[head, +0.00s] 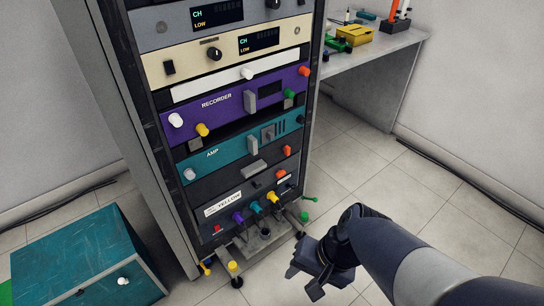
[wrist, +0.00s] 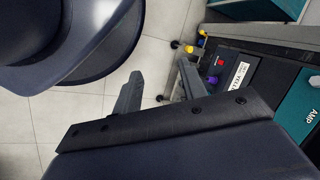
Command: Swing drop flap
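The equipment rack (head: 227,142) stands at centre in the head view. A grey plate (head: 258,243) sticks out low at its front, below the panel labelled YELLOW (head: 223,204); it may be the drop flap, but I cannot tell for sure. My gripper (head: 303,280) is low, in front and to the right of the rack's foot, apart from the plate. In the wrist view, my gripper's two fingers (wrist: 158,88) are spread with nothing between them. The rack's lower panels lie on the right there, with the YELLOW label (wrist: 239,77) turned sideways.
A teal box (head: 85,258) sits on the floor at left. A workbench (head: 372,55) with a yellow box (head: 355,35) stands behind at right. Coloured knobs and a green-tipped rod (head: 309,198) stick out near the rack's bottom. Floor at right is clear except for a cable along the wall.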

